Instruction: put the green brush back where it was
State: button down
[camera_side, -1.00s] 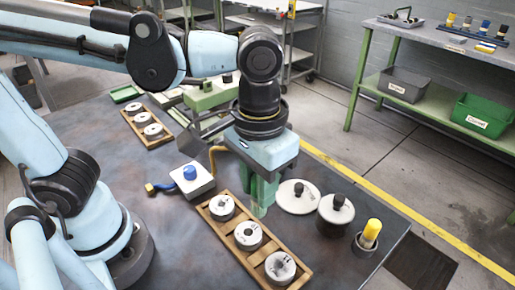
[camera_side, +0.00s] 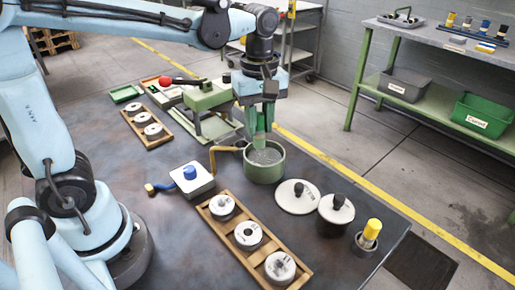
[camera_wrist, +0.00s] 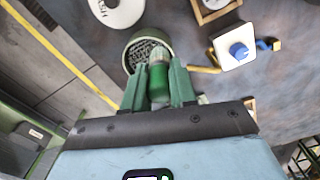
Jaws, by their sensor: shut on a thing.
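My gripper (camera_side: 262,128) is shut on the green brush and points down over the round green pot (camera_side: 264,175). In the wrist view the green brush (camera_wrist: 158,82) shows between my two green fingers (camera_wrist: 159,88). Its pale lower part overlaps the near side of the pot (camera_wrist: 167,39). In the side view my fingers largely hide the brush. The pot has a grey mesh-like inside. I cannot tell whether the brush tip touches it or hangs above it.
A yellow curved handle (camera_side: 213,158) and a white box with a blue knob (camera_side: 192,178) stand left of the pot. A wooden tray of metal discs (camera_side: 232,228) lies in front. A white lid (camera_side: 290,206) and dark jar (camera_side: 334,222) stand right. A green machine (camera_side: 209,100) stands behind.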

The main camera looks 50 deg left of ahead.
jog(key=shift+n, duration=0.4)
jog(key=shift+w+a+f, duration=0.7)
jog(key=shift+a+f, duration=1.15)
jog(key=shift+a, duration=0.15)
jog(key=shift+w+a+f, duration=0.65)
jog(key=shift+a+f, duration=1.25)
jog(key=shift+a, duration=0.15)
jog(key=shift+w+a+f, duration=0.7)
jog(key=shift+a+f, duration=1.15)
jog(key=shift+a, duration=0.15)
jog(key=c, duration=0.9)
grip_release()
jog(key=shift+f, duration=0.1)
